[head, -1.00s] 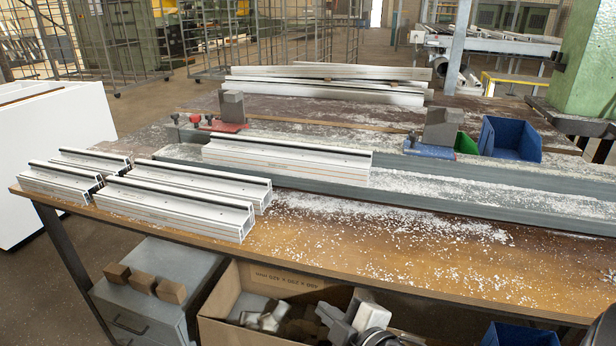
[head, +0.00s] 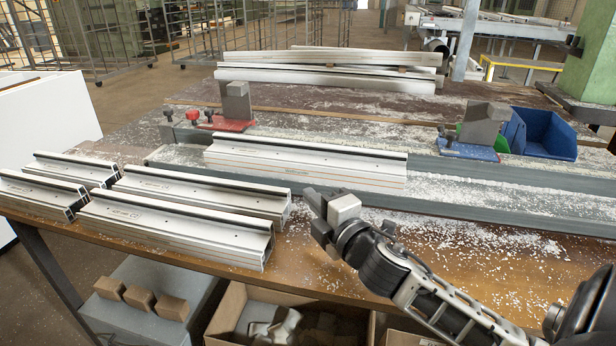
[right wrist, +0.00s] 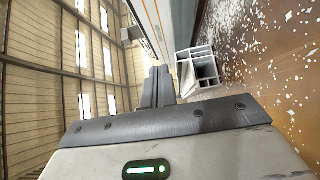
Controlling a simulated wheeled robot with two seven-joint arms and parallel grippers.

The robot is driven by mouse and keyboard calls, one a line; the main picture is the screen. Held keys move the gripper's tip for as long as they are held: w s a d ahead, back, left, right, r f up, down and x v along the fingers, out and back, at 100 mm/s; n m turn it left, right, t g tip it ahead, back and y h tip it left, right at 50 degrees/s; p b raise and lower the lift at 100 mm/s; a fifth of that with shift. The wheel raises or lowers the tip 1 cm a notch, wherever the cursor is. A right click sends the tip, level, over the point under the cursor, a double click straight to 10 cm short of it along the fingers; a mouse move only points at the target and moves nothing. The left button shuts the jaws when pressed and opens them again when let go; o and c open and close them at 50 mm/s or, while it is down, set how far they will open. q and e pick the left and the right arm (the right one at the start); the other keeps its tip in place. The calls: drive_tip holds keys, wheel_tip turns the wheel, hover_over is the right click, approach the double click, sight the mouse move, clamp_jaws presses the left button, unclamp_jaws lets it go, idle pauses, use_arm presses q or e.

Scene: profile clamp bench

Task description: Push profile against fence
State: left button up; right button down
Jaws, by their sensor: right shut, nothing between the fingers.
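A long white aluminium profile (head: 300,161) with a dark top strip lies lengthwise on the grey bed in the middle of the bench. The grey fence rail (head: 540,175) runs along behind it; the profile hides the contact line, so I cannot tell whether they touch. My right gripper (head: 311,194) is in front of the profile, near its front face and right of the loose profiles. Its fingers are closed and empty, as the right wrist view (right wrist: 157,84) also shows. My left gripper is not in view.
Several loose profiles (head: 180,225) lie at the bench's front left; an open hollow profile end (right wrist: 198,68) shows near my fingers in the wrist view. A red clamp (head: 228,123) and a blue clamp (head: 468,150) stand behind the profile. Blue bin (head: 548,135) at right.

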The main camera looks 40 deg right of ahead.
sight(315, 172)
drive_tip(key=w, duration=0.3)
drive_tip(key=shift+w+d+r, duration=0.1)
drive_tip(key=shift+w+d, duration=0.05)
drive_tip(key=shift+w, duration=0.25)
drive_tip(key=shift+w+d, duration=0.75)
drive_tip(key=shift+d, duration=0.25)
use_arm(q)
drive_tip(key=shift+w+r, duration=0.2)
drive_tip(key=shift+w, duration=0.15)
use_arm(e)
drive_tip(key=shift+w+d, duration=0.45)
drive_tip(key=shift+d, duration=0.05)
drive_tip(key=w+d, duration=0.2)
drive_tip(key=shift+d+p, duration=0.3)
drive_tip(key=shift+p, duration=0.05)
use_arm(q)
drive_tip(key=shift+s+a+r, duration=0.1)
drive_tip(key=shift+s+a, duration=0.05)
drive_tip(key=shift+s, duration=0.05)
